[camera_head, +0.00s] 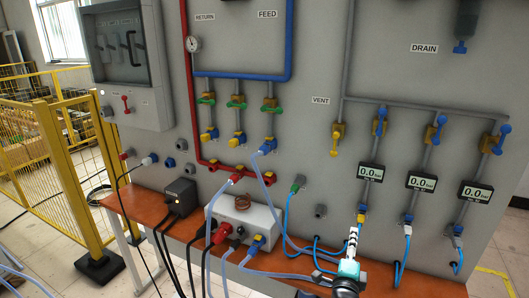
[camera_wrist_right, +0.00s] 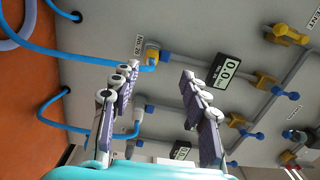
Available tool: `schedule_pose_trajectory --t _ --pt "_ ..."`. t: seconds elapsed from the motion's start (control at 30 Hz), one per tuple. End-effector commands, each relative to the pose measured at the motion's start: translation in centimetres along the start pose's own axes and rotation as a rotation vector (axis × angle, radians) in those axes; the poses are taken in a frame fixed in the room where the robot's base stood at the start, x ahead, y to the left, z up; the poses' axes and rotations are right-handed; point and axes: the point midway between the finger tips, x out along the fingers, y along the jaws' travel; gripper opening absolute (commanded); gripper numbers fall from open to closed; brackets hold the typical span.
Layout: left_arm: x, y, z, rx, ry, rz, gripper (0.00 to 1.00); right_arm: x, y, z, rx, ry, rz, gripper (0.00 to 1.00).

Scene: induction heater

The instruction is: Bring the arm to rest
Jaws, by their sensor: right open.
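My right gripper (camera_head: 352,238) shows at the lower right of the head view, with white and dark fingers above a teal body. It is in front of the panel's lower part, over the orange-brown bench (camera_head: 390,280). In the right wrist view the two fingers of the right gripper (camera_wrist_right: 158,75) stand wide apart with nothing held between them. Behind them are a yellow and blue fitting (camera_wrist_right: 152,54) with a blue hose and a gauge reading 0.0 (camera_wrist_right: 230,71). I see no contact with them. My left gripper is not in view.
A grey panel (camera_head: 310,120) carries pipes, valves and several gauges. Hoses and cables hang in front. A yellow fence (camera_head: 70,170) stands at left, with open floor before it.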

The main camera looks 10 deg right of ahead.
Motion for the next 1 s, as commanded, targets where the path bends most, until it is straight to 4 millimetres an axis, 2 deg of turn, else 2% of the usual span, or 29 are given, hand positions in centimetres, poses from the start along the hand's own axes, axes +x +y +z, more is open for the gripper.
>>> schedule_pose_trajectory --t 0.13,0.2,0.3,0.4,0.47,0.53,0.6,0.7,0.83,1.0 --pt "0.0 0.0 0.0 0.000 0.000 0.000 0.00 -2.0 -4.1 4.8 -0.201 -0.202 -0.064 0.45" --pt "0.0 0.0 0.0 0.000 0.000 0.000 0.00 -4.0 -5.6 8.0 -0.348 -0.340 -0.089 0.45" --pt "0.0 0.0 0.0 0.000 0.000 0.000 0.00 -7.8 -5.9 11.7 -0.579 -0.539 -0.095 0.45" --pt "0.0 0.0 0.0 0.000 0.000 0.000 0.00 -12.2 -4.2 13.6 -0.817 -0.723 -0.060 0.45" --pt "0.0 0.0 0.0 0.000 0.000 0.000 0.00 -15.0 -2.5 13.6 -0.962 -0.824 -0.019 0.45" --pt "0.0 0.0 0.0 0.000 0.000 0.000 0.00 -18.1 -0.3 12.6 -1.123 -0.925 0.045 0.45" --pt "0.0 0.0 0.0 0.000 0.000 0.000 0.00 -20.7 1.8 10.8 -1.269 -1.005 0.119 0.45" --pt "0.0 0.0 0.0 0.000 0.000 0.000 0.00 -23.6 4.0 7.7 -1.433 -1.082 0.224 0.45" --pt "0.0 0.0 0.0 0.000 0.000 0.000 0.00 -25.7 5.5 4.7 -1.558 -1.127 0.322 0.45" --pt "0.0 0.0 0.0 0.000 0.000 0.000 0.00 -26.4 6.0 3.5 -1.603 -1.141 0.361 0.45"
